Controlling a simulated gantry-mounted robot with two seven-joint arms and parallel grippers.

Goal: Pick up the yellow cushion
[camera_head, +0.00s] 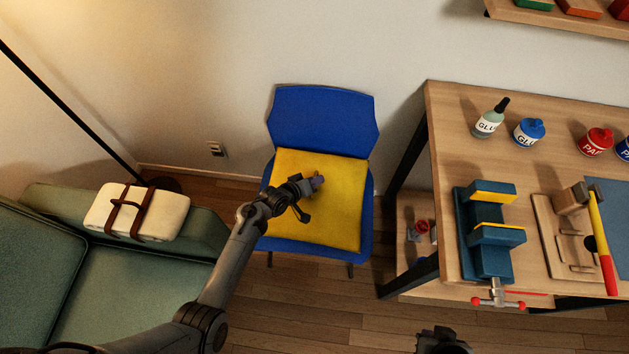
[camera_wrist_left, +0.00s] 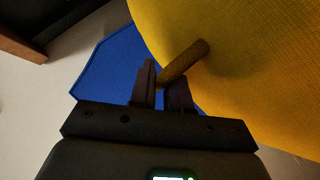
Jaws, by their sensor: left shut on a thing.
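The yellow cushion (camera_head: 320,222) lies over the seat of the blue chair (camera_head: 322,118). My left gripper (camera_head: 312,184) is over the cushion's middle, its arm crossing the left part of the cushion. In the left wrist view, the cushion (camera_wrist_left: 245,50) fills the upper right, and a short rounded stub (camera_wrist_left: 183,62) of similar colour stands out from it. The left fingers (camera_wrist_left: 162,88) are shut on this stub. The blue chair (camera_wrist_left: 105,70) shows behind. Whether the cushion is clear of the seat, I cannot tell.
A green sofa (camera_head: 130,290) with a white strapped bundle (camera_head: 160,213) is at left. A wooden workbench (camera_head: 455,120) with a blue vise (camera_head: 485,235), bottles and tools is at right. Wooden floor is open in front of the chair. A dark part of mine shows at bottom right.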

